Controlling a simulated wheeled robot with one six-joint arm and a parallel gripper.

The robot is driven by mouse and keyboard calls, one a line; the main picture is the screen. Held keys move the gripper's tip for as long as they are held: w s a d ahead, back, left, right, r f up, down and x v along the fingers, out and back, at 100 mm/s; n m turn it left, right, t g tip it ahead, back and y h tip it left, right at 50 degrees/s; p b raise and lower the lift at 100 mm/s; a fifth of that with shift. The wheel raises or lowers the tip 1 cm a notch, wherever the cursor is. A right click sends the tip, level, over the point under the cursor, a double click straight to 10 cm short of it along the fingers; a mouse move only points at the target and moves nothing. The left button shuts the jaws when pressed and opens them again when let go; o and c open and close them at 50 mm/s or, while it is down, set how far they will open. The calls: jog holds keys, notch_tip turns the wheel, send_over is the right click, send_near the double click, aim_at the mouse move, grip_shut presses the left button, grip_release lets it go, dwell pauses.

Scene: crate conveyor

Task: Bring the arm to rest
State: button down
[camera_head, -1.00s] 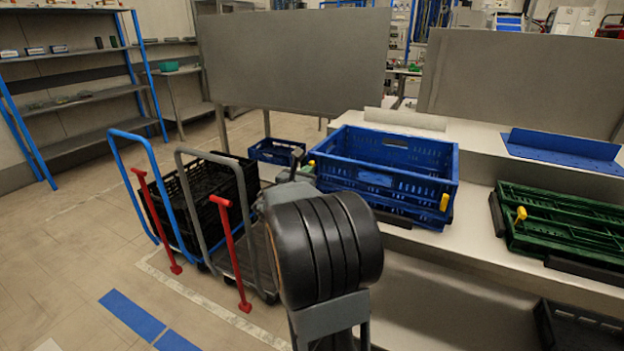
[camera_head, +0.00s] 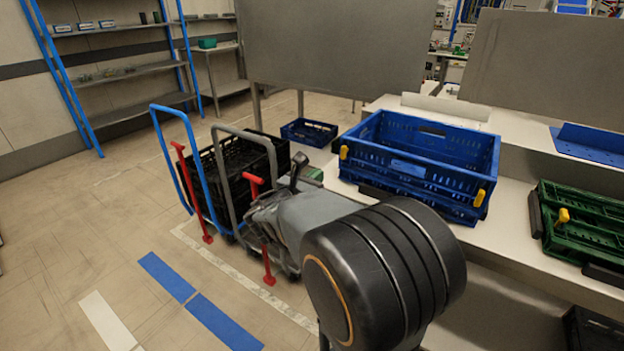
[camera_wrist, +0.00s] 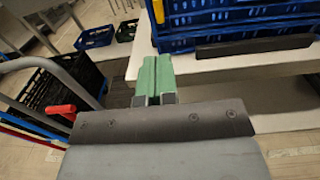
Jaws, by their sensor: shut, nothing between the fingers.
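My gripper shows in the wrist view as two green fingers (camera_wrist: 154,80) pressed together, shut with nothing between them. In the head view a bit of the green fingers (camera_head: 314,174) shows past my arm, left of the large blue crate (camera_head: 425,168). My arm reaches forward from the lower middle of the head view and hides part of the gripper. The gripper is apart from the crate, near the left end of the light counter.
The blue crate stands on the counter (camera_head: 510,205). A green crate (camera_head: 578,235) is at the right. Trolleys with a blue handle (camera_head: 160,150) and a black crate (camera_head: 240,160) stand left of my arm. A small blue crate (camera_head: 309,132) lies behind. Open floor is at the left.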

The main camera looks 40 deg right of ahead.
jog(key=shift+v, duration=0.95)
jog(key=s+a+r+m+g+y+p, duration=0.4)
jog(key=s+a+m+y+p, duration=0.3)
jog(key=m+p, duration=0.45)
jog(key=s+a+r+m+t+y+p, duration=0.2)
jog(key=a+r+m+y+p, duration=0.5)
jog(key=a, duration=0.6)
jog(key=s+m+y+p, duration=0.1)
jog(key=m+y+p, duration=0.1)
jog(key=m+y, duration=0.1)
jog(key=shift+r+p, duration=0.15)
jog(key=shift+p, duration=0.2)
jog(key=shift+a, duration=0.15)
